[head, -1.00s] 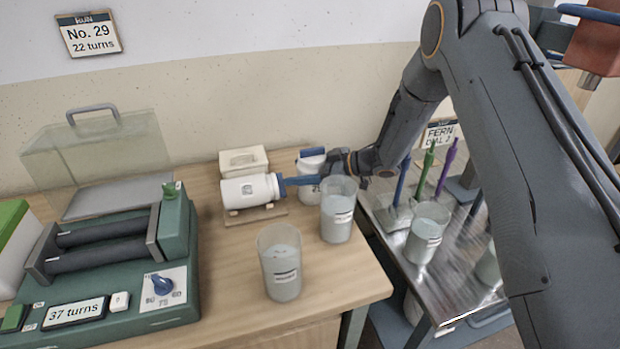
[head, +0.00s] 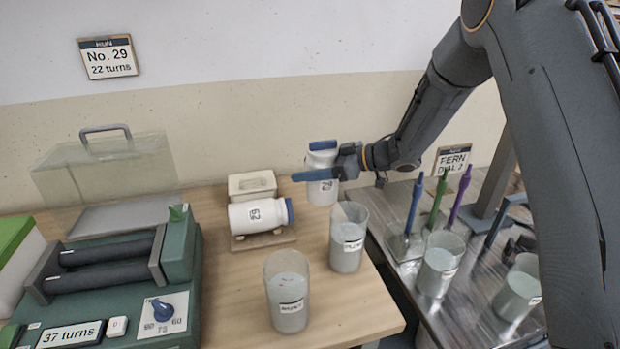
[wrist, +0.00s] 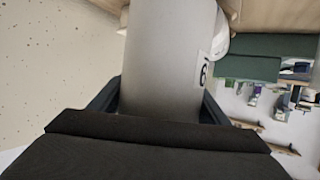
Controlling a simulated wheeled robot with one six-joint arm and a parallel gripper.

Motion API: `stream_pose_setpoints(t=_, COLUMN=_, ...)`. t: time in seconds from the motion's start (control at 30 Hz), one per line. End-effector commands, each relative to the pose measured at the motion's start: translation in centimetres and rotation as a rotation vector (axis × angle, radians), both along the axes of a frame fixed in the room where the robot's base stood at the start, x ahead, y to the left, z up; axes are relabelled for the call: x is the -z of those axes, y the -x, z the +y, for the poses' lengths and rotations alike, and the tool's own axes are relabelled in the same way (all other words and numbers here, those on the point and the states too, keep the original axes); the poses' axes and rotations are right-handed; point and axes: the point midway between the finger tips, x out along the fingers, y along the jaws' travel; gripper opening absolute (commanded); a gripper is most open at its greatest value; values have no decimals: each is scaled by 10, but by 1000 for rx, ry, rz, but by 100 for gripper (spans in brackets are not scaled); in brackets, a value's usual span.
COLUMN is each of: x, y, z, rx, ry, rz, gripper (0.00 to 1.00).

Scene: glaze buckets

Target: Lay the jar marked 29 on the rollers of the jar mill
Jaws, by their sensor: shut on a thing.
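My gripper (head: 318,175) is shut on a white upright jar with a blue lid (head: 323,146), one blue finger across its front. Its label seems to read 29. The held jar (wrist: 170,60) fills the middle of the wrist view, with part of a digit on its label. It appears raised a little above the bench. The green jar mill (head: 183,250) stands at left with two dark, bare rollers (head: 105,275). A second white jar with a blue lid (head: 258,215) lies on a low cradle; its label is sideways and hard to read.
Two glaze beakers (head: 287,300) (head: 348,240) stand at the bench's front right. A white lidded box (head: 252,186) sits behind the cradle. A clear cover with a handle (head: 105,165) is behind the mill. A sign (head: 108,57) reads No. 29, 22 turns. The mill display (head: 70,334) reads 37 turns.

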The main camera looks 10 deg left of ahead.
Motion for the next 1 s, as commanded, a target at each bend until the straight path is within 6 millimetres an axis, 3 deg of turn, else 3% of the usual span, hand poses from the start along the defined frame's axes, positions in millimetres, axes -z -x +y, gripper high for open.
stream_pose_setpoints(t=1.0, x=-51, y=-1, z=0, rx=1, ry=-2, rz=-4, gripper=34)
